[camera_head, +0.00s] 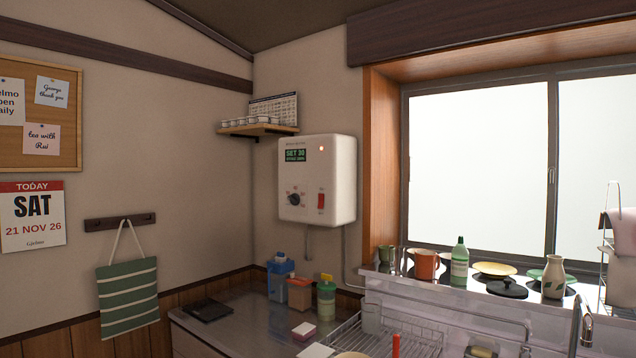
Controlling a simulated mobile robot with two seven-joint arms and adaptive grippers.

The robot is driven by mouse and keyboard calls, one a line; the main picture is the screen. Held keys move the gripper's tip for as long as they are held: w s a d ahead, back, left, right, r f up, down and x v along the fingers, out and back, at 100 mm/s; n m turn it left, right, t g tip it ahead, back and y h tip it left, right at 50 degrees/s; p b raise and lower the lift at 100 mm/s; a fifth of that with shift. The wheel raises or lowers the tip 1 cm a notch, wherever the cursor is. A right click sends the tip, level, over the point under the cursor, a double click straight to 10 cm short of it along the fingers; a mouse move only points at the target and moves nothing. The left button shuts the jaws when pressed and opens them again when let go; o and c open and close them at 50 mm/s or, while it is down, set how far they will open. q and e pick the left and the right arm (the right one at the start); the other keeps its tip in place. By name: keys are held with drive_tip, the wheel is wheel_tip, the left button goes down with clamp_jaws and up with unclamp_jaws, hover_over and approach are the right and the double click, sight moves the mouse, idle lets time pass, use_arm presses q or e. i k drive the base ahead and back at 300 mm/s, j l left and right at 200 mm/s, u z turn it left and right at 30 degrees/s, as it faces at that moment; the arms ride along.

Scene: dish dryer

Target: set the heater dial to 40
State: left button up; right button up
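The white water heater (340,185) hangs on the wall in the middle of the picture, left of the window. Its small green display (295,155) reads "SET 30", with a smaller line below that I cannot read. The dark round dial (294,199) sits at the lower left of its front, with small marks around it that are too small to read. A red switch (321,200) is to the right of the dial, and a small orange light (321,148) glows at the upper right. Neither of my grippers is in view.
Below the heater, a counter (240,318) holds several bottles, including a green one (326,298), and a dark flat item (207,310). A wire dish rack (415,345) stands at the front. The windowsill holds cups and dishes. A small shelf (258,131) is left of the heater.

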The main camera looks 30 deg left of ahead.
sight(295, 199)
drive_tip(key=i+j+z, duration=0.25)
drive_tip(key=j, duration=0.95)
drive_tip(key=k+j+z, duration=0.1)
drive_tip(key=j+z, duration=0.15)
drive_tip(key=j, duration=0.95)
